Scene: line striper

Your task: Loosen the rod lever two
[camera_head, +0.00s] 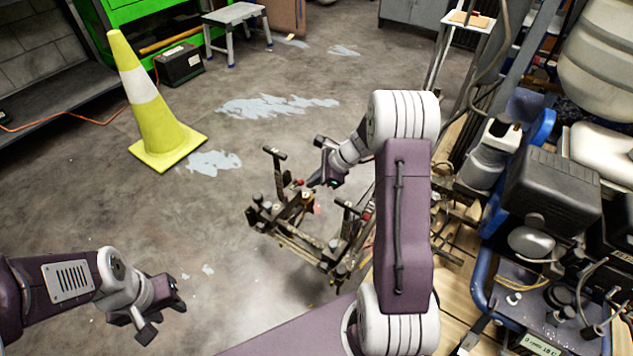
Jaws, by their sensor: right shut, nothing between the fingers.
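The line striper's dark metal rod assembly (290,235) stands low over the floor in the middle of the picture. It carries upright T-shaped handles, one at the left (276,160) and one at the right (350,208). Small red parts (299,182) show between them; I cannot tell which lever is number two. My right gripper (312,184) is shut and empty, its tips close beside the red parts; I cannot tell whether they touch. My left gripper (168,320) is open and empty above bare floor at the lower left. My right arm hides part of the striper.
A yellow cone (155,115) with a white band stands at the upper left. A black battery box (180,65) and a grey step stool (235,16) stand behind it.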

